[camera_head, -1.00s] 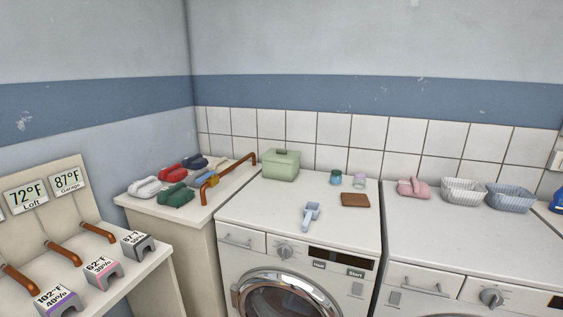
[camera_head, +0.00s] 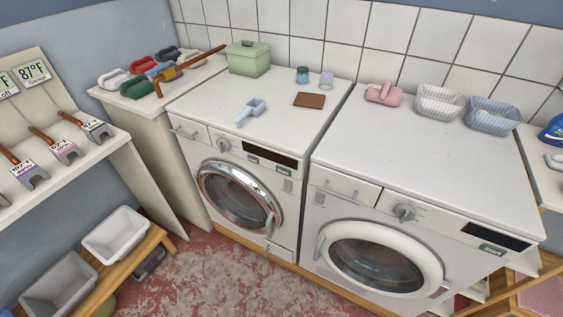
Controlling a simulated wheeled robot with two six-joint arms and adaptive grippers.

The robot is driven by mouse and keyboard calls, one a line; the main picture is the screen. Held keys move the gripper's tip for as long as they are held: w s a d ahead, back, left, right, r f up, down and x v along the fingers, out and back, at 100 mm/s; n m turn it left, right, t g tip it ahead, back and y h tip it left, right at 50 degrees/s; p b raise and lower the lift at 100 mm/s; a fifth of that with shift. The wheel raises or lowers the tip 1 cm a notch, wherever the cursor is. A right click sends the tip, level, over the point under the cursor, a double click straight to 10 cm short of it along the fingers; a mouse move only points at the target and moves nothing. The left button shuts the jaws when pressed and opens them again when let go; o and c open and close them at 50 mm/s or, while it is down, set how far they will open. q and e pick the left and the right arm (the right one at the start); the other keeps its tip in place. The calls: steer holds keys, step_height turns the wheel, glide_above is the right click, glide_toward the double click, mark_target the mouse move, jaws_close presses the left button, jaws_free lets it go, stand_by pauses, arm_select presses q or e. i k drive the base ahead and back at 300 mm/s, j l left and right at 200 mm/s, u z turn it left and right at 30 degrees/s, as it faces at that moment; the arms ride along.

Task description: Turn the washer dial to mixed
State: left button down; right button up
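Two white front-loading machines stand side by side against the tiled wall. The left machine (camera_head: 232,122) has a chrome-ringed round door (camera_head: 205,180) and a grey dial (camera_head: 222,145) on its panel, left of a dark display. The right machine (camera_head: 420,150) has a white-ringed door (camera_head: 345,240) and a grey dial (camera_head: 404,212), also left of a dark display. I cannot tell from lettering which one is the washer, and the dial settings are too small to read. Both doors look shut. Neither of my grippers is in view.
On the left machine are a green box (camera_head: 248,60), a blue scoop (camera_head: 250,110), two small jars and a brown slab (camera_head: 309,100). A pink item (camera_head: 383,93) and two baskets (camera_head: 437,102) sit on the right machine. The red floor (camera_head: 200,265) in front looks clear.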

mark_target(223, 143)
steer(key=j+u, duration=0.2)
steer(key=j, duration=0.4)
steer(key=j+u, duration=0.25)
steer(key=j, duration=0.35)
steer(key=i+j+u, duration=0.2)
steer(key=j, duration=0.35)
steer(key=k, duration=0.05)
